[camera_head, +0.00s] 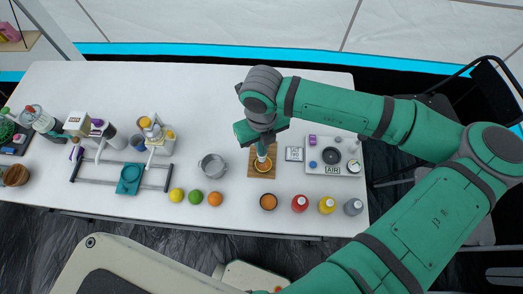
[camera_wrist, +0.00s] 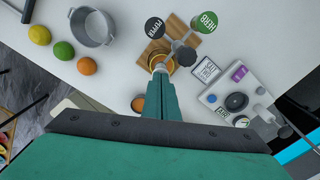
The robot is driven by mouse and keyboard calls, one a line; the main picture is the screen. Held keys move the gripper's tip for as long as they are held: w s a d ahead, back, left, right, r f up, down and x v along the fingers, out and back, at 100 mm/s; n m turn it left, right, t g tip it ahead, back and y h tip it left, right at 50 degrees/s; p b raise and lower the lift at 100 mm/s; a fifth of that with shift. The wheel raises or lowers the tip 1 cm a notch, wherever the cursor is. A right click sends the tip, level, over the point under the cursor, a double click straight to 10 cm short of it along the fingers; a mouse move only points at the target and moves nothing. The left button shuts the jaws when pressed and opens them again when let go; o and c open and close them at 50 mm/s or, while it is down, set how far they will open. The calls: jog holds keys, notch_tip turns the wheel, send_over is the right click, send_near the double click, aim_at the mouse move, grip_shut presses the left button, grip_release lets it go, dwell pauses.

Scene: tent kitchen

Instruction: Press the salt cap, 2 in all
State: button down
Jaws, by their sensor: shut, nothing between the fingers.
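A wooden board (camera_head: 253,172) lies on the table under my gripper, and a shaker rack (camera_wrist: 184,46) stands on it. In the wrist view a dark cap (camera_wrist: 155,27) marked PEPPER and a green cap (camera_wrist: 205,22) marked HERB sit on its arms. My gripper (camera_wrist: 160,68) is shut, its tips pointing down over the near side of the rack. An orange-rimmed round thing shows beside the tips. The salt cap cannot be made out; it may be hidden by my fingers. In the head view my gripper (camera_head: 262,152) hides most of the rack.
A small card (camera_head: 294,154) stands right of the board, with a white AIR device (camera_head: 333,155) beyond. A grey pot (camera_head: 213,166) stands left. Several fruits and small containers line the table's front edge.

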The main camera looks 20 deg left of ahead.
jog(key=shift+w+r, duration=0.2)
jog(key=shift+r, duration=2.45)
jog(key=shift+s+a+r, duration=0.1)
jog(key=shift+r, duration=0.25)
jog(key=shift+d, duration=0.2)
jog(key=shift+a, duration=0.1)
